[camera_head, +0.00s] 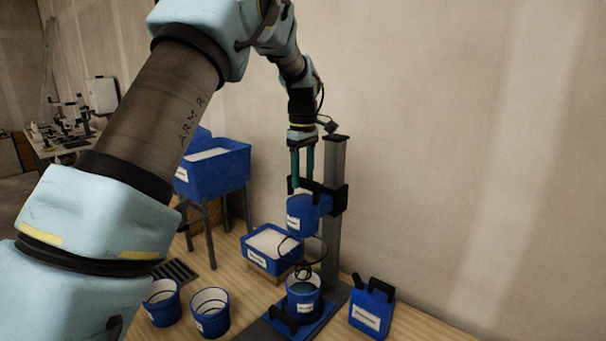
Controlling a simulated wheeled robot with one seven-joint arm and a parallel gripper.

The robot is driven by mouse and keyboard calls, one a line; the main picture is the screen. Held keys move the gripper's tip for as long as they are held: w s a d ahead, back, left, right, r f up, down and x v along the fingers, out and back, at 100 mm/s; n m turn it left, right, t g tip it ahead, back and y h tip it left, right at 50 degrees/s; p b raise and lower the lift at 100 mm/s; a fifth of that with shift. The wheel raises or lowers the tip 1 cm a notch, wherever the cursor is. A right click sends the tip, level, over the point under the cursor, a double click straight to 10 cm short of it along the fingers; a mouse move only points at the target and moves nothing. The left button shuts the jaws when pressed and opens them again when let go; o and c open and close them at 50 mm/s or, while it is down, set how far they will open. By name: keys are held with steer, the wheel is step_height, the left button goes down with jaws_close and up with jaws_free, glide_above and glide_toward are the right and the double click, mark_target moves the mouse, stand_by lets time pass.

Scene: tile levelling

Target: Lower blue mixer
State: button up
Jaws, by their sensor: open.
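The blue mixer head (308,214) sits on a grey upright post (335,200), held by a black bracket. Its wire whisk hangs below it, with its lower end near the rim of a blue bucket (303,299) on the mixer's base. I cannot tell whether the whisk tip is inside the bucket. My gripper (302,188) comes down from above, pointing downward, with its fingers open just above the mixer head and next to the bracket. I cannot tell whether the fingers touch either one.
Two blue buckets (210,313) stand left of the mixer. A blue bin of white material (270,247) is behind it, and a larger blue bin (216,170) stands on legs. A blue canister (372,308) stands to the right. The wall is close behind.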

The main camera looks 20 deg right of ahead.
steer(key=shift+c, duration=0.2)
jaws_close()
stand_by(0.9)
